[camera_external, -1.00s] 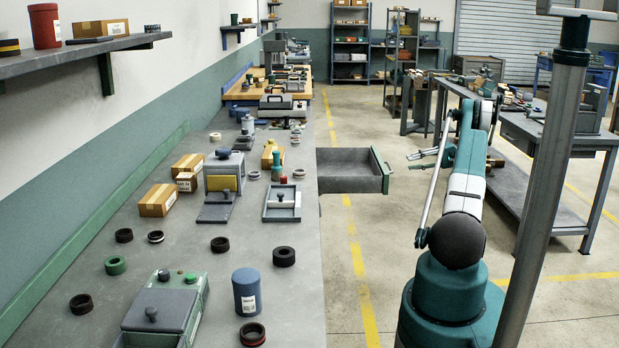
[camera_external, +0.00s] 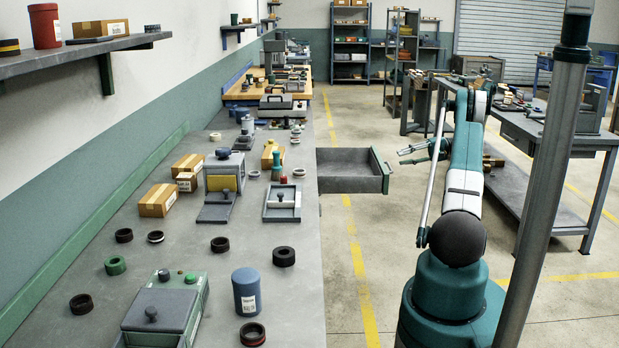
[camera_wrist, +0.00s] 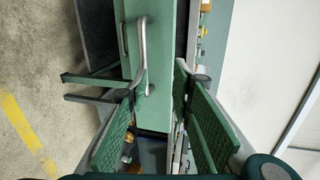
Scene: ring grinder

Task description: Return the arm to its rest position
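My gripper (camera_external: 416,154) is in the air over the aisle, to the right of the long bench and beyond the open drawer's handle. It looks open, with its two fingers spread and pointing left. In the wrist view, the green textured finger pads of my gripper (camera_wrist: 160,125) stand apart with nothing held between them. My arm rises from its teal base at the lower right and bends at the top towards the gripper.
An open drawer (camera_external: 345,184) juts from the bench (camera_external: 240,240) into the aisle; its green front (camera_wrist: 160,60) shows in the wrist view. A grey post (camera_external: 545,170) stands right of my arm. A workbench (camera_external: 535,200) is behind it. The aisle floor is clear.

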